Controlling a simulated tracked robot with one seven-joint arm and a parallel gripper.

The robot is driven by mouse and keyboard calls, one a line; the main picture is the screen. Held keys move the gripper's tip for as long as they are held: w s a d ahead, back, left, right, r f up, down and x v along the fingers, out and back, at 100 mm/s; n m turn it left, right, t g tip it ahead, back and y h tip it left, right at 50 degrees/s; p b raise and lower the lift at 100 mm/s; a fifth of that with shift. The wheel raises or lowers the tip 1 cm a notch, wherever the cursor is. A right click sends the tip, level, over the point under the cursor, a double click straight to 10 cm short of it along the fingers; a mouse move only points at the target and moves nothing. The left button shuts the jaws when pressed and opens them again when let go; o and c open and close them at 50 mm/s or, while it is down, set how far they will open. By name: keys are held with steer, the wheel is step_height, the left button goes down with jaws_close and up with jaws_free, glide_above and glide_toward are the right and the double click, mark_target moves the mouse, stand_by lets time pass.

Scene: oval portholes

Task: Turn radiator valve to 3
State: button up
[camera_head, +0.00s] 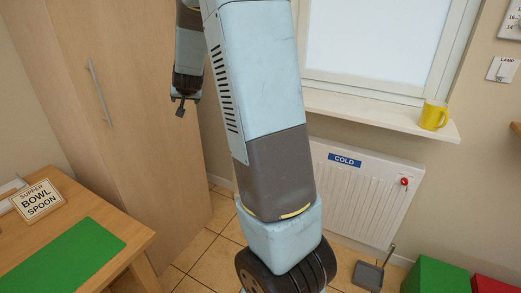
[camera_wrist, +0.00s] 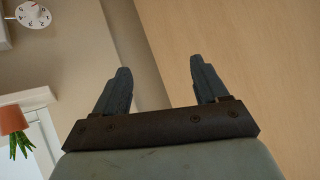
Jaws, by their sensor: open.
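The white radiator (camera_head: 365,205) stands under the window, with a blue "COLD" sign (camera_head: 345,160) on its top part. A small red valve knob (camera_head: 404,182) sits on a pale plate at the radiator's upper right. The number it is set to is too small to read. My gripper (camera_head: 181,105) hangs at the upper left in the head view, by the tall cupboard, well apart from the valve. In the wrist view my gripper (camera_wrist: 160,78) has its two fingers spread and nothing between them. The radiator and valve do not show there.
A yellow mug (camera_head: 433,115) stands on the window sill (camera_head: 370,112). A grey dustpan (camera_head: 369,275) and a green box (camera_head: 436,276) are on the floor near the radiator. A wooden table (camera_head: 128,238) is at lower left, the tall cupboard (camera_head: 140,120) behind it.

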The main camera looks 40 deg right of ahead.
steer(key=w+d+f+m+h, duration=0.25)
steer(key=w+d+f, duration=0.25)
steer(key=d+f, duration=0.35)
steer(key=w+d+f+m+h, duration=0.1)
steer(key=w+d+f+h, duration=0.3)
steer(key=d+f, duration=0.45)
steer(key=s+d+f+g+h, duration=0.15)
steer(key=d+f, duration=0.25)
steer(key=f, duration=0.4)
steer(key=s+d+f+m+g+h, duration=0.1)
steer(key=s+d+f+h, duration=0.2)
steer(key=f, duration=0.5)
steer(key=s+d+f+g+h, duration=0.1)
steer(key=s+d+f+h, duration=0.25)
steer(key=f, duration=0.45)
steer(key=x, duration=1.4)
steer(key=shift+w+f+y, duration=0.35)
steer(key=shift+f, duration=0.05)
steer(key=c, duration=1.1)
steer(key=shift+o, duration=0.2)
steer(key=shift+w+r, duration=0.1)
